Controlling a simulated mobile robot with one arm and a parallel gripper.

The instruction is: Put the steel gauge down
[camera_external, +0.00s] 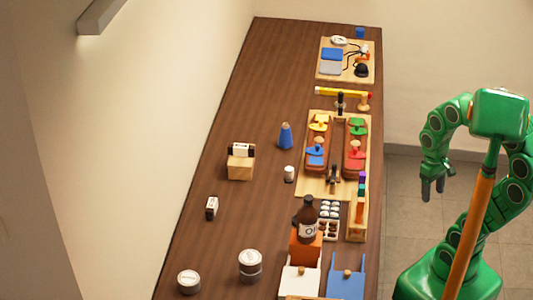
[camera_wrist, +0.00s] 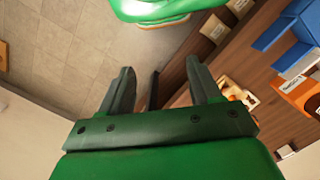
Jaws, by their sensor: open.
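My gripper (camera_external: 433,190) hangs with its dark fingers pointing down, to the right of the long wooden table and apart from it. In the wrist view my gripper (camera_wrist: 159,68) has its two fingers spread wide, and nothing is clasped between them. A thin dark bar (camera_wrist: 153,88) shows in the gap, beyond the fingers; I cannot tell what it is. I cannot pick out the steel gauge for certain in either view. A wooden board (camera_external: 313,187) on the table carries two brown blocks with coloured pieces, yellow and blue on the left, green and red on the right.
The table (camera_external: 232,105) has free room along its left side. A dark bottle (camera_external: 307,218), round tins (camera_external: 250,265), a blue cone (camera_external: 286,137) and a wooden block (camera_external: 240,168) stand on it. Another board (camera_external: 325,78) with small items lies at the far end.

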